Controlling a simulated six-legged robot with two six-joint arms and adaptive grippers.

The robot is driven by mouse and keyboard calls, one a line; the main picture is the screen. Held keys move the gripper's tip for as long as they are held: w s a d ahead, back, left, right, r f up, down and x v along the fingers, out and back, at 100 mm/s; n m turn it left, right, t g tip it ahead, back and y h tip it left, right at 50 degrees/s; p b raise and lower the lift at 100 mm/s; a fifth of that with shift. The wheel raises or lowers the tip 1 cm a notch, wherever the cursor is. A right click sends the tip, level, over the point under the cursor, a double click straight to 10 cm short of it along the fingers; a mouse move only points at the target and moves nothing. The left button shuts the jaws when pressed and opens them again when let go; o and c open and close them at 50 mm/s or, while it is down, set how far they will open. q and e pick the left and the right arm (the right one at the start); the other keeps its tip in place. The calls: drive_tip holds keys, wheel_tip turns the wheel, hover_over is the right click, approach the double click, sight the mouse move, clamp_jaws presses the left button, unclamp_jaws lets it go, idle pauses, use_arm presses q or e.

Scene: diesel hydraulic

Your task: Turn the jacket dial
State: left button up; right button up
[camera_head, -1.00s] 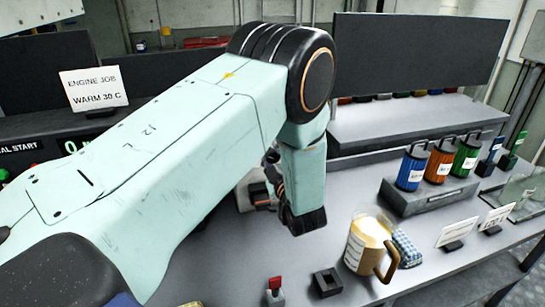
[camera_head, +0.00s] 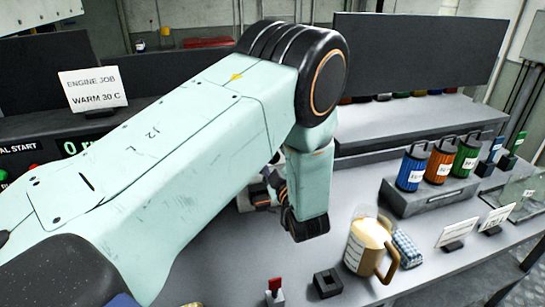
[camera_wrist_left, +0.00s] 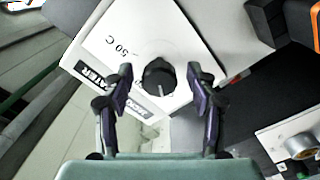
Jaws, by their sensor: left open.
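The jacket dial (camera_wrist_left: 159,78), a round black knob with a pale pointer mark, shows in the left wrist view. It sits on a white panel (camera_wrist_left: 112,50) marked "50 C" and a partly covered dark label. My left gripper (camera_wrist_left: 159,69) is open, with one finger on each side of the dial and visible gaps to it. Whether the fingers are down at the dial's height I cannot tell. In the head view my left arm covers the dial, and the gripper is largely hidden behind the wrist. My right gripper is in neither view.
A sign (camera_head: 93,89) reads "ENGINE JOB WARM 30 C". A tan jug (camera_head: 365,248), a black square holder (camera_head: 327,284) and a red-topped piece (camera_head: 275,289) stand near the wrist. Blue, orange and green canisters (camera_head: 439,164) stand on a block at right.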

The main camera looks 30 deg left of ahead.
sight(275, 159)
use_arm(q)
drive_tip(key=v, duration=0.5)
drive_tip(key=shift+d+r, duration=0.1)
drive_tip(key=shift+d, duration=0.05)
drive_tip(key=shift+s+d, duration=0.25)
drive_tip(key=shift+s, duration=0.1)
